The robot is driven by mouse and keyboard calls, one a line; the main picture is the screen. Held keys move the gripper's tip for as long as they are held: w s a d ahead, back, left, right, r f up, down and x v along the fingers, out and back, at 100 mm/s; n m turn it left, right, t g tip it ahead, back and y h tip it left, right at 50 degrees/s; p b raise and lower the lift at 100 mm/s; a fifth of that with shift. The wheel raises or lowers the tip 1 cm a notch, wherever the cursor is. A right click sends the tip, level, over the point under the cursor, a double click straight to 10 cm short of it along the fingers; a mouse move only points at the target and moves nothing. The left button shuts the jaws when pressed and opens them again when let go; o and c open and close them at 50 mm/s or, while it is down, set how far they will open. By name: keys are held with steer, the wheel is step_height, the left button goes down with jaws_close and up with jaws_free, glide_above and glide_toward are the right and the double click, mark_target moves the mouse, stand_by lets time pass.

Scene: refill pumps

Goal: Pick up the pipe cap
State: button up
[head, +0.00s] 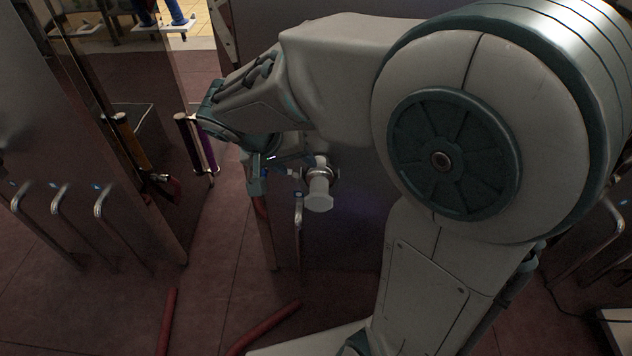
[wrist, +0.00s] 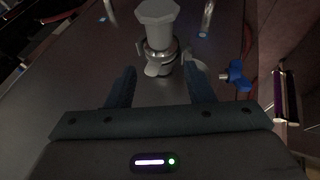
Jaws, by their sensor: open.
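The pipe cap (head: 319,192) is a pale grey faceted piece on a metal fitting, on the front of a dark cabinet. In the wrist view the pipe cap (wrist: 157,14) is at the top centre, with the metal fitting (wrist: 160,50) and its side levers below it. My gripper (wrist: 160,80) is open, its two dark fingers apart on either side below the fitting. Nothing shows between the fingertips. In the head view my gripper (head: 256,175) is left of the cap, partly hidden by my arm.
A blue valve handle (wrist: 236,76) is right of the fingers. A curved metal handle (head: 298,222) is below the cap. Another cabinet with several metal handles (head: 60,215) stands at the left. Red hoses (head: 265,327) lie on the reddish floor. A purple cylinder (head: 205,150) is further left.

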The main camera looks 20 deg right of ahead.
mark_target(316, 182)
steer(key=b+x, duration=0.1)
steer(key=x, duration=0.5)
steer(key=shift+d+f+b, duration=0.15)
steer(key=shift+f+b, duration=0.2)
steer(key=b+x, duration=0.2)
steer(key=x, duration=0.3)
steer(key=shift+f, duration=0.25)
steer(key=c, duration=0.9)
steer(key=shift+r, duration=0.15)
